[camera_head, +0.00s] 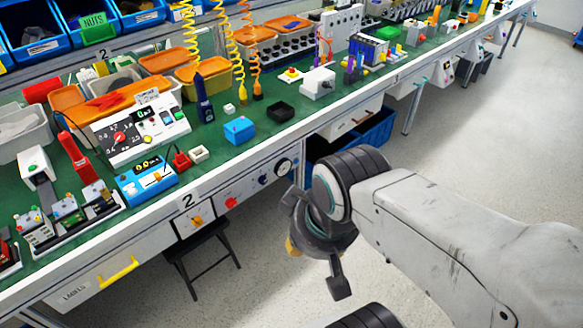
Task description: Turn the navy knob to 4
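The navy knob (263,181) is on the white front panel under the green workbench's edge. My gripper (330,265) is to the right of and below the navy knob in the picture, apart from the panel. One dark finger points down; the other is largely hidden, so its opening cannot be told. Nothing is seen in it.
An orange knob (196,221) is at the panel's left end. A dark stool (205,255) stands beneath, and a yellow drawer handle (118,272) sticks out at left. Blue bins (375,132) are under the bench. The floor (470,150) at right is clear.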

